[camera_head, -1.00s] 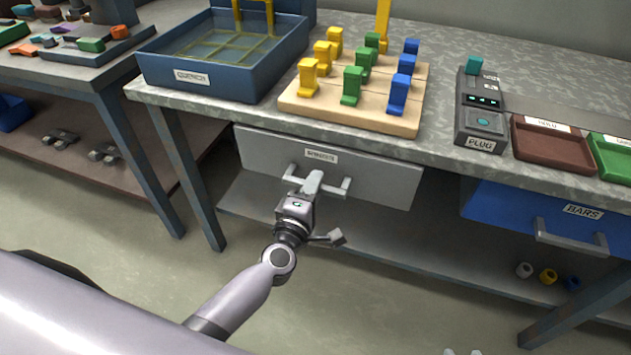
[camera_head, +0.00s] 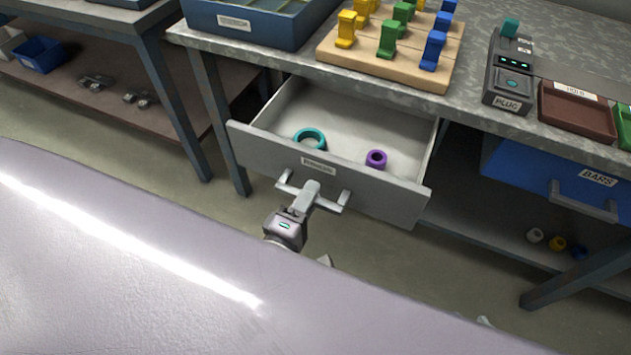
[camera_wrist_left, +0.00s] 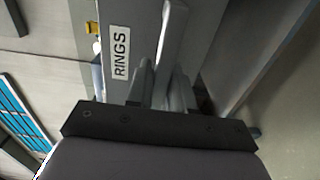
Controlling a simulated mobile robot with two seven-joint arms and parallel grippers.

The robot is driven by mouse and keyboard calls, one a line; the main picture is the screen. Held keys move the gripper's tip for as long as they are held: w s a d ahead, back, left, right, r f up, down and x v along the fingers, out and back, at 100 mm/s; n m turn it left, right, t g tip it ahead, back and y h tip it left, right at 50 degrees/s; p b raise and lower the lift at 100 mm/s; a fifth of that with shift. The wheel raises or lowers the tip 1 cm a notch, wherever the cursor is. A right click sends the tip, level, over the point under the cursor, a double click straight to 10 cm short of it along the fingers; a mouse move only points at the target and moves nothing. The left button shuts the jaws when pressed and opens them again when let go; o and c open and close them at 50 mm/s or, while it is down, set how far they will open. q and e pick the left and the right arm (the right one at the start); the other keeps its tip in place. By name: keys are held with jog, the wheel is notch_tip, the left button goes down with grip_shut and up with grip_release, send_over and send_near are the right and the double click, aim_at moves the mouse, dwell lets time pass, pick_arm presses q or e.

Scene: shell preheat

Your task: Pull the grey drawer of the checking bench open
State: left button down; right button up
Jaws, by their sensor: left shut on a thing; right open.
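The grey drawer (camera_head: 290,159) of the checking bench stands pulled out, with its inside showing. A teal ring (camera_head: 309,138) and a smaller purple ring (camera_head: 376,159) lie in it. My left gripper (camera_head: 306,196) is shut on the drawer's handle (camera_head: 329,205), near its middle. In the left wrist view, the fingers (camera_wrist_left: 160,85) are at the handle bar (camera_wrist_left: 172,40), beside the RINGS label (camera_wrist_left: 120,52). Only the pale tips of my right gripper (camera_head: 485,321) show at the bottom edge, clear of the drawer.
The bench top (camera_head: 290,65) holds a blue bin (camera_head: 260,36), a wooden peg board (camera_head: 380,70), a PLUG device (camera_head: 509,80) and a brown tray (camera_head: 575,112). A blue BARS drawer (camera_head: 545,175) is shut at the right. Open floor lies in front.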

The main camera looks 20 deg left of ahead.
pick_arm(q)
jog(key=shift+s, duration=0.2)
jog(key=c, duration=1.1)
grip_release()
jog(key=shift+s, duration=0.1)
pick_arm(e)
jog(key=shift+s, duration=0.1)
